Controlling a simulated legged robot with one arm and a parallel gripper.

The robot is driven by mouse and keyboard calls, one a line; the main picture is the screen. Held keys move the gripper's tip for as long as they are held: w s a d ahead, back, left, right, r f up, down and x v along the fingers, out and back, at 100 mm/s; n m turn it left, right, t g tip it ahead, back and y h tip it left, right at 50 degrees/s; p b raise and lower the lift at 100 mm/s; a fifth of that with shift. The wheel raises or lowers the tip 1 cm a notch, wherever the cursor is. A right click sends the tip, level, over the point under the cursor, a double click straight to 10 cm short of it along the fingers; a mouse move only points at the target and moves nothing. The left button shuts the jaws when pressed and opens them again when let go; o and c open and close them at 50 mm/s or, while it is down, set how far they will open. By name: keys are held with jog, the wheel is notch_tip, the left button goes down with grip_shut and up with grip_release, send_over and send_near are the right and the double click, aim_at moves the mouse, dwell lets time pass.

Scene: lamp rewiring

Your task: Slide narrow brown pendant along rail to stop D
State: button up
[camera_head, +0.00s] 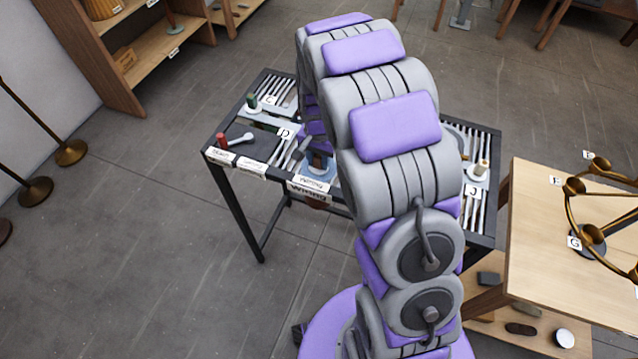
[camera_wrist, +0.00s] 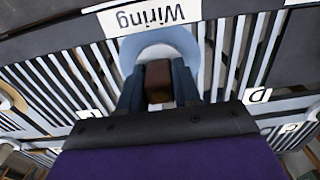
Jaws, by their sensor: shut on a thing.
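In the wrist view my gripper (camera_wrist: 158,88) is shut on a narrow brown block-like piece (camera_wrist: 158,76), the pendant. A pale blue round plate (camera_wrist: 133,52) lies around and beneath it, close to the "Wiring" label (camera_wrist: 142,17). The stop label D (camera_wrist: 258,96) is to the right, apart from the pendant. In the head view the D label (camera_head: 285,134) is left of the pale blue plate (camera_head: 318,172). My arm covers much of the bench there, and the contact of pendant and rail cannot be made out.
The slatted bench has label C (camera_head: 269,100) at the back left and label J (camera_head: 473,191) at the right. A red-topped item and a pale tool lie on a dark mat (camera_head: 240,135) at the left. A wooden table (camera_head: 540,270) with brass lamp arms stands at the right.

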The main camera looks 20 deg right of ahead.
jog(key=shift+f, duration=0.1)
jog(key=w+d+p, duration=0.2)
jog(key=w+d, duration=0.6)
jog(key=w, duration=0.3)
dwell(0.6)
jog(key=shift+w, duration=0.15)
jog(key=w+a, duration=0.2)
jog(key=a, duration=0.1)
jog(key=w+a+p, duration=0.1)
jog(key=w+a, duration=0.2)
jog(key=a, duration=0.1)
jog(key=w+a+p, duration=0.1)
jog(key=w+a, duration=0.2)
jog(key=a, duration=0.1)
jog(key=shift+f, duration=0.1)
dwell(0.7)
